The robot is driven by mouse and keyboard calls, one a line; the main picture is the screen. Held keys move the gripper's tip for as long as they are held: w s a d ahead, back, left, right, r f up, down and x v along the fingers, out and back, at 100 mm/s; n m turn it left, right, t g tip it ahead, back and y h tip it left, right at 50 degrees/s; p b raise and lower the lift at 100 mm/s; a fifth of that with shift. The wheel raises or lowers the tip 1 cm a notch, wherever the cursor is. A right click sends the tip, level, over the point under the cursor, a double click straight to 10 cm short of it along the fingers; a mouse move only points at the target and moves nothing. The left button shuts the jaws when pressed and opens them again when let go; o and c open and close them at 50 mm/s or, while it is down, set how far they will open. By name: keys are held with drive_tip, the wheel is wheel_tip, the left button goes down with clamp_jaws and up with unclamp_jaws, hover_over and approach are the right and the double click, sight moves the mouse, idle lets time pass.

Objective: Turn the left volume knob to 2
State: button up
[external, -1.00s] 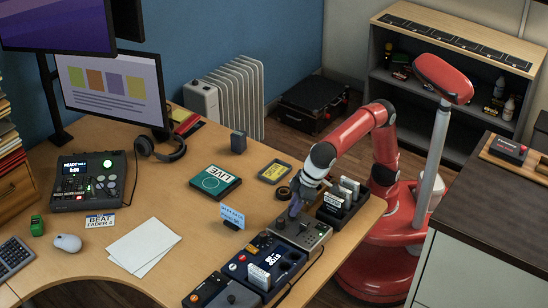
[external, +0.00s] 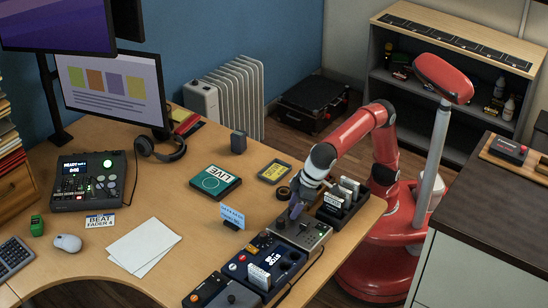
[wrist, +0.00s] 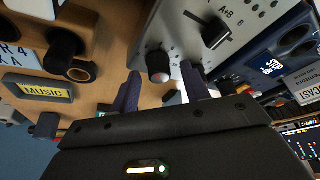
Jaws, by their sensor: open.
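A grey control box (external: 314,233) lies near the right edge of the desk, with knobs and a fader on its top. In the wrist view the grey panel (wrist: 180,32) shows a black fader (wrist: 210,35) by an "A+B" label. A dark knob with a pale, reddish tip (wrist: 158,66) stands on the panel, between and just beyond my fingertips. My gripper (wrist: 162,88) is open, with one finger on each side of that knob, and seems not to touch it. My gripper (external: 296,210) hides part of the box in the external view. I cannot read the knob's setting.
A dark blue device (external: 262,262) adjoins the grey box toward the front. A black rack (external: 343,205) with white-labelled items stands close behind it. A blue card sign (external: 232,214) and a dark ring (external: 283,193) are nearby. Open desk lies left, around white papers (external: 143,247).

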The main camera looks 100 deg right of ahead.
drive_tip(key=v, duration=0.8)
drive_tip(key=shift+f, duration=0.1)
drive_tip(key=s+d+f, duration=0.2)
drive_tip(key=d, duration=0.9)
drive_tip(key=s+d+f, duration=0.1)
drive_tip(key=s+d, duration=0.2)
drive_tip(key=d, duration=0.8)
drive_tip(key=s+d+f+n+t, duration=0.1)
drive_tip(key=s+d+f, duration=1)
drive_tip(key=s+f, duration=0.2)
drive_tip(key=shift+d+f, duration=0.25)
drive_tip(key=shift+s, duration=0.15)
